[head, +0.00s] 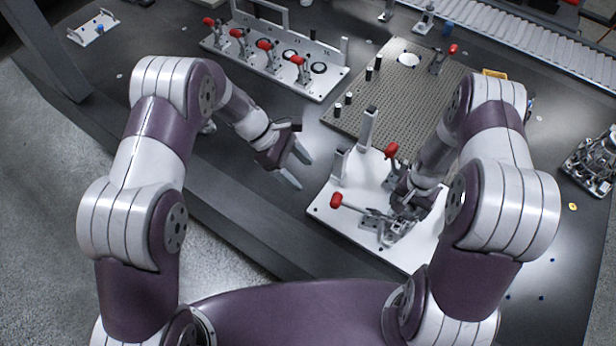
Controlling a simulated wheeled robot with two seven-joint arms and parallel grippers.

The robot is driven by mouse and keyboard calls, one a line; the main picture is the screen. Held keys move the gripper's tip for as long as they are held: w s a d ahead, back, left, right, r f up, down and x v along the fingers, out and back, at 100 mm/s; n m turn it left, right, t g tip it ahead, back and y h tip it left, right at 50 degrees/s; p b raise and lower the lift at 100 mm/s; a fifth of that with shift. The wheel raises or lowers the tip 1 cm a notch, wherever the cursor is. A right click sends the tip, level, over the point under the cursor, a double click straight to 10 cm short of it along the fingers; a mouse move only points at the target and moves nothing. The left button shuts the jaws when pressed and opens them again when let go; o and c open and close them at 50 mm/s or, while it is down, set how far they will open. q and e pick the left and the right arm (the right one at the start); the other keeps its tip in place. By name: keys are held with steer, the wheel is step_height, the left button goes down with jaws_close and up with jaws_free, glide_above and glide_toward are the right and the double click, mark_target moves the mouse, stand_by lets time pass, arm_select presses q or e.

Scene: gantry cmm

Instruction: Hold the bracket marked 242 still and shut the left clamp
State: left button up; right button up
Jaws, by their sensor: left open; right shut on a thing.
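A white fixture plate (330,215) lies on the dark table in front of me. The left clamp's red handle (336,200) sticks out to the left, low over the plate. A second clamp's red handle (391,150) stands up farther back. My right gripper (404,208) is shut on a grey metal bracket (398,230) on the plate; its fingers are partly hidden, and I cannot read the number 242. My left gripper (299,171) is open and empty, up and to the left of the left clamp's handle, apart from it.
Grey upright posts (367,128) rise from the plate's back left. A perforated plate (400,85) with black pins lies behind it. A white rack (275,62) with several red-handled clamps stands at the back left. Grey parts (592,160) lie at the far right.

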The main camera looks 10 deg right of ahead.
steer(key=o, duration=1.3)
steer(key=shift+o, duration=0.2)
steer(key=shift+r, duration=0.1)
step_height(320, 180, up, 12)
steer(key=shift+r, duration=0.25)
